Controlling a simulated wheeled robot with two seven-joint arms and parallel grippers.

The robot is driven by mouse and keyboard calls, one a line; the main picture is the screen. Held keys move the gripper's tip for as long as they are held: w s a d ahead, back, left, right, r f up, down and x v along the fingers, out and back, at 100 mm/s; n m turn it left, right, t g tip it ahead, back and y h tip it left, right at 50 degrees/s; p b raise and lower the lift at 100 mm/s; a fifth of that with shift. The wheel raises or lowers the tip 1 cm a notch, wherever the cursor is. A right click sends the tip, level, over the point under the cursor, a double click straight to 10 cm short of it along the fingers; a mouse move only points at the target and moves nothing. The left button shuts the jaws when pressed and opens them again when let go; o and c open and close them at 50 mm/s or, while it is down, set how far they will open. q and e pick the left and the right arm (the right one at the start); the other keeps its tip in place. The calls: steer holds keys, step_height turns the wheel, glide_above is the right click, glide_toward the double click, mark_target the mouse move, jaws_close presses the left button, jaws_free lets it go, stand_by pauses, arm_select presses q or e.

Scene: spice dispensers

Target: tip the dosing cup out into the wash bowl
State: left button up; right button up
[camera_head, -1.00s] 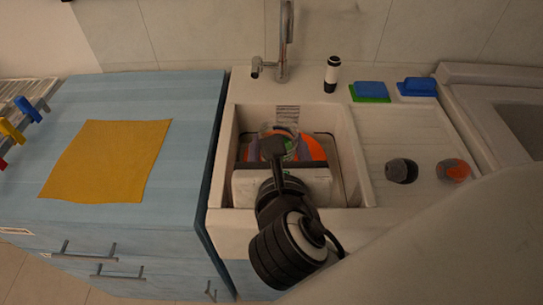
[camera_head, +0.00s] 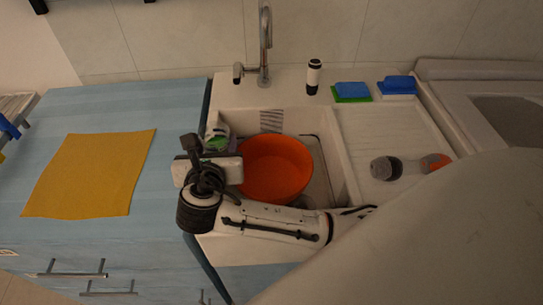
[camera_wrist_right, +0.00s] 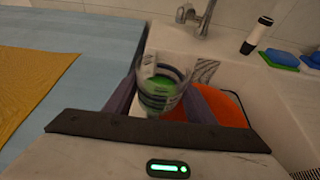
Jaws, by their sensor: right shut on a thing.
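The dosing cup (camera_head: 217,132) is a clear cup with dark bands. It shows green inside in the right wrist view (camera_wrist_right: 160,88). My right gripper (camera_head: 214,148) is shut on it, with one finger on each side of the cup in the wrist view (camera_wrist_right: 160,104). The cup looks close to upright there; its exact tilt is hard to tell. The wash bowl (camera_head: 277,170) is orange and stands in the sink. The cup is to the left of the bowl, near the sink's left rim. My left gripper is not in view.
A tap (camera_head: 264,50) stands behind the sink (camera_head: 340,165). A black-and-white bottle (camera_head: 313,76) and blue and green sponges (camera_head: 352,92) are at the back. Two small dark-and-coloured pots (camera_head: 386,168) (camera_head: 435,162) stand on the drainer. A yellow cloth (camera_head: 92,175) lies on the blue counter.

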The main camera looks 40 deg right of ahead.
steer(key=shift+d+r, duration=0.1)
steer(key=shift+r, duration=0.05)
steer(key=shift+c, duration=0.2)
steer(key=shift+o, duration=0.2)
steer(key=shift+s+d+r+m+y, duration=0.2)
steer(key=shift+d+r+m+y, duration=0.05)
steer(key=shift+d+m+y, duration=0.3)
steer(key=s+d+f+m+t+y, duration=0.1)
steer(key=d+f+m+y, duration=0.2)
steer(key=f, duration=0.4)
steer(key=shift+d+f+m+y, duration=0.35)
steer(key=shift+m+y, duration=0.2)
steer(key=shift+m, duration=0.3)
stand_by(0.3)
steer(key=shift+r+m+t+y, duration=0.3)
steer(key=shift+r+m+y, duration=0.1)
stand_by(0.6)
steer(key=shift+s+f+m+y, duration=0.1)
steer(key=shift+f+m+y, duration=0.3)
steer(key=shift+m, duration=0.2)
stand_by(0.6)
steer(key=shift+d+r+m+t+y, duration=0.15)
steer(key=shift+r+m+t+y, duration=0.2)
steer(key=shift+m+t, duration=0.15)
stand_by(0.8)
